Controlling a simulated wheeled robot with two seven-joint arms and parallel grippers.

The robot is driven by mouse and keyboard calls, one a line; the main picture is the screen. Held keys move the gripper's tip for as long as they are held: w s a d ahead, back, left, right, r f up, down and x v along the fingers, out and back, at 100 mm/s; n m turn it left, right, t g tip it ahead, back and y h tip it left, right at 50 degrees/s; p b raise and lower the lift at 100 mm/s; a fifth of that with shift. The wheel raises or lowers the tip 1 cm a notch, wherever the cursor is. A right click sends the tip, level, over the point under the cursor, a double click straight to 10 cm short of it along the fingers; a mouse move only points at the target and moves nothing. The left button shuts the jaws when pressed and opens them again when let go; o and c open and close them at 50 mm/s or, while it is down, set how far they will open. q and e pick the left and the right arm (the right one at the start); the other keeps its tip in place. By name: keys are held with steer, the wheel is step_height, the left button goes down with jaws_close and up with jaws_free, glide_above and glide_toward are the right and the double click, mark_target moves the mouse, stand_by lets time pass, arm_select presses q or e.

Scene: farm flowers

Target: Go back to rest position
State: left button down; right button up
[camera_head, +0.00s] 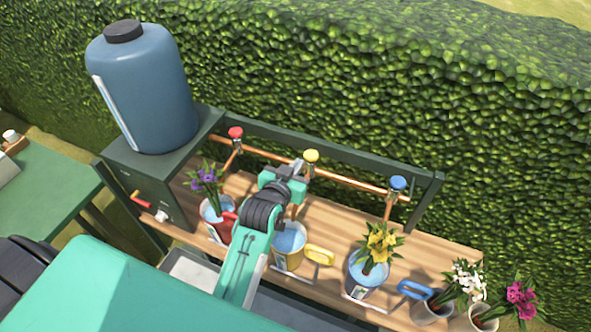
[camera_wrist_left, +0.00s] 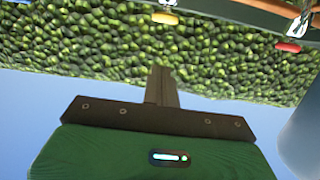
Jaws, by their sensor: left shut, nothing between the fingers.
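My left gripper (camera_head: 305,165) is shut and empty, close beside the yellow tap (camera_head: 311,156) on the copper pipe. I cannot tell whether it touches the tap. In the left wrist view its closed dark fingers (camera_wrist_left: 162,72) stand against the hedge, with the yellow tap handle (camera_wrist_left: 165,18) above them and the red tap handle (camera_wrist_left: 288,47) to the right. My left arm crosses over the bench and partly hides the bucket with the yellow handle (camera_head: 289,240). My right gripper is not in view.
The wooden bench (camera_head: 330,218) carries a red bucket (camera_head: 216,214) with purple flowers and a blue-handled bucket (camera_head: 428,304). Yellow flowers (camera_head: 379,245) stand in another bucket. A blue water tank (camera_head: 150,95) rises at left. The hedge (camera_head: 400,90) closes the back.

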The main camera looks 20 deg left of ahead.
arm_select(q)
steer(key=shift+s, duration=0.15)
stand_by(0.3)
steer(key=s+a+f+m+g, duration=0.1)
steer(key=s+f+g, duration=0.25)
steer(key=s, duration=0.65)
steer(key=s+a+f+g, duration=0.1)
steer(key=s+f+g, duration=0.25)
steer(key=s, duration=0.55)
steer(key=s+a+f+m+g, duration=0.1)
steer(key=s+f+g, duration=0.3)
steer(key=s, duration=0.6)
step_height(320, 180, down, 29)
steer(key=g+b, duration=0.1)
steer(key=g, duration=0.1)
steer(key=s+a+f, duration=0.1)
steer(key=s+f, duration=0.8)
steer(key=f, duration=0.2)
steer(key=s+a+f+g+b, duration=0.1)
steer(key=s+a+f, duration=0.1)
steer(key=s+f, duration=0.8)
steer(key=shift+s+a+f+y, duration=0.2)
steer(key=shift+a+f+y, duration=0.1)
steer(key=shift+f, duration=0.3)
